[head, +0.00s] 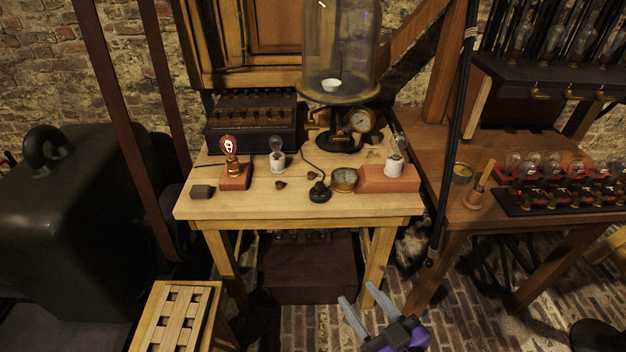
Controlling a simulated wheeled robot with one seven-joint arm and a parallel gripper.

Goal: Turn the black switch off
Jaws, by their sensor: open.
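A small round black piece with a raised middle (319,193), which looks like the black switch, sits on the wooden table (290,208) near its front edge. A thin dark cord runs up from it toward the glass bell jar. Its on or off position is too small to tell. My gripper (357,293) is open and empty, low at the front of the view. It is below the switch in the picture and to its right, clear of the table. Part of my gripper's body is cut off by the bottom edge.
A red-glowing bulb (229,145), a clear bulb (277,147) and another bulb on a red block (388,180) stand on the table. The bell jar (339,50) stands behind. The table front is fairly clear.

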